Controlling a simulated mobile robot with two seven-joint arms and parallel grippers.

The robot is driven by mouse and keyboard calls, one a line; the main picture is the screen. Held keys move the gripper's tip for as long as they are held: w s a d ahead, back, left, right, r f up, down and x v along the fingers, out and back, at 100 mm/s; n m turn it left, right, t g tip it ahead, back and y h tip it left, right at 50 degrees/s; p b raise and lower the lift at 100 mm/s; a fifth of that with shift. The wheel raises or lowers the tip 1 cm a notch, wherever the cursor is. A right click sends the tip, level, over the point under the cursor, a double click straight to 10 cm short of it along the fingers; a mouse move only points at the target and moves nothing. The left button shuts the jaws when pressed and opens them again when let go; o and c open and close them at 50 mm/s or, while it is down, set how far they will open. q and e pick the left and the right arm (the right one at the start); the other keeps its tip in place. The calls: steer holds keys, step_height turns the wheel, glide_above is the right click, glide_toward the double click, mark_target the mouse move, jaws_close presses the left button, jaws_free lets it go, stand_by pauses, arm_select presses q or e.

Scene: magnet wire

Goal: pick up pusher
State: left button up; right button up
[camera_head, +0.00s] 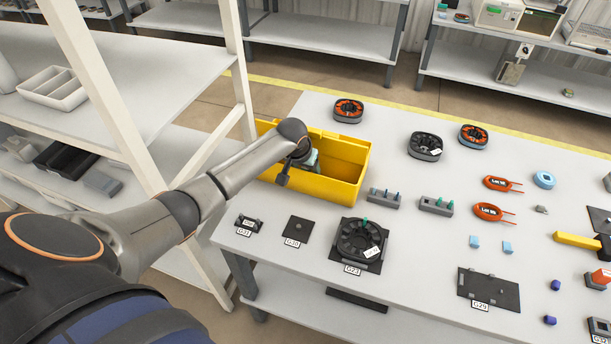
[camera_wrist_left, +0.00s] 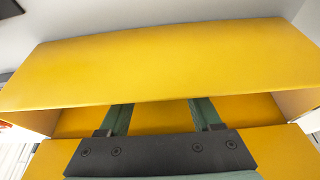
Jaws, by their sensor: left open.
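My left gripper (camera_head: 303,160) is at the yellow bin (camera_head: 343,183), with its hand over the bin's left part. In the left wrist view its two green fingers (camera_wrist_left: 162,112) are apart, with nothing seen between them, and reach down behind the bin's near yellow wall (camera_wrist_left: 165,65). No thing clearly recognisable as the pusher shows in either view. The bin's floor is mostly hidden by its wall and my arm. My right gripper does not show.
A white table holds the bin. Right of it stand grey blocks with pegs (camera_head: 384,198), a round dark fixture (camera_head: 360,240), red-orange rings (camera_head: 488,212) and a yellow bar (camera_head: 577,240). A white shelf post (camera_head: 240,70) rises close to the left of the bin.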

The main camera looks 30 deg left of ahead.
arm_select(q)
steer(key=shift+c, duration=0.2)
jaws_close()
stand_by(0.4)
